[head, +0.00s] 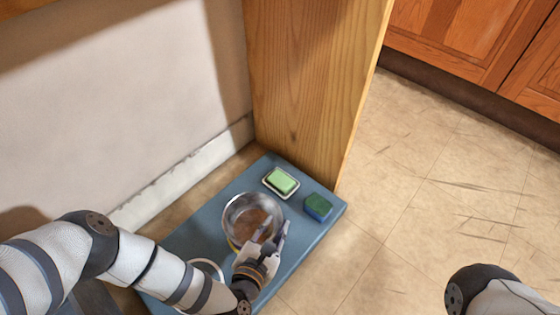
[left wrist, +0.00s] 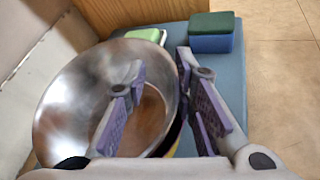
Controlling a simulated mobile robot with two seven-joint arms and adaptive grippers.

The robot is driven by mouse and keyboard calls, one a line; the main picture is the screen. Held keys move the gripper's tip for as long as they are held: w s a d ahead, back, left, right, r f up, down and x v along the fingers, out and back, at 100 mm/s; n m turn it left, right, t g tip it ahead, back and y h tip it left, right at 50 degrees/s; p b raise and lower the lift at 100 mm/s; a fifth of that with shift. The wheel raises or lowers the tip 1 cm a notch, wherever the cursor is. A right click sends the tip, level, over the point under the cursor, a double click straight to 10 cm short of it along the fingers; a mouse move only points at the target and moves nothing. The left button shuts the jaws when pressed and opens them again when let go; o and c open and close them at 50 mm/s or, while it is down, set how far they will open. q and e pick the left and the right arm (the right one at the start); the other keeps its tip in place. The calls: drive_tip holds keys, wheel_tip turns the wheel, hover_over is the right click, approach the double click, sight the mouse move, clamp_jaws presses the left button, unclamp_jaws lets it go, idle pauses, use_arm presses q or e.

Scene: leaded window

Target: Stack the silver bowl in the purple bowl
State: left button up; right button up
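The shiny silver bowl (head: 240,207) sits on the blue mat-like surface, and in the left wrist view (left wrist: 75,100) it fills the left half. My left gripper (head: 272,243) is at its near right rim. In the left wrist view its fingers (left wrist: 163,105) are apart, one over the bowl's inside and the other outside the rim, with the rim between them. A dark and yellow edge shows just below the silver bowl's rim; I cannot tell what it belongs to. I cannot make out a purple bowl. My right gripper is out of view.
The blue surface (head: 312,235) carries a green soap-like block on a small dish (head: 281,182) and a green-and-blue sponge (head: 318,207). A pale round rim (head: 213,266) shows partly behind my left arm. A wooden panel (head: 305,90) stands behind; tiled floor (head: 420,200) lies right.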

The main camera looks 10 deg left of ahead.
use_arm(q)
drive_tip(key=shift+s+a+f, duration=0.2)
drive_tip(key=shift+s+f, duration=0.05)
drive_tip(key=shift+f, duration=0.1)
drive_tip(key=shift+r+p, duration=0.8)
drive_tip(key=shift+p, duration=0.2)
drive_tip(key=p+v, duration=0.5)
drive_tip(key=v, duration=0.6)
drive_tip(key=shift+s, duration=0.35)
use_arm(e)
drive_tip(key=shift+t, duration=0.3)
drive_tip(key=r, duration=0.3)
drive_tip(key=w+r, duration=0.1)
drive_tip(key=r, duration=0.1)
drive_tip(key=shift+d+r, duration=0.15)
use_arm(q)
drive_tip(key=shift+r, duration=0.1)
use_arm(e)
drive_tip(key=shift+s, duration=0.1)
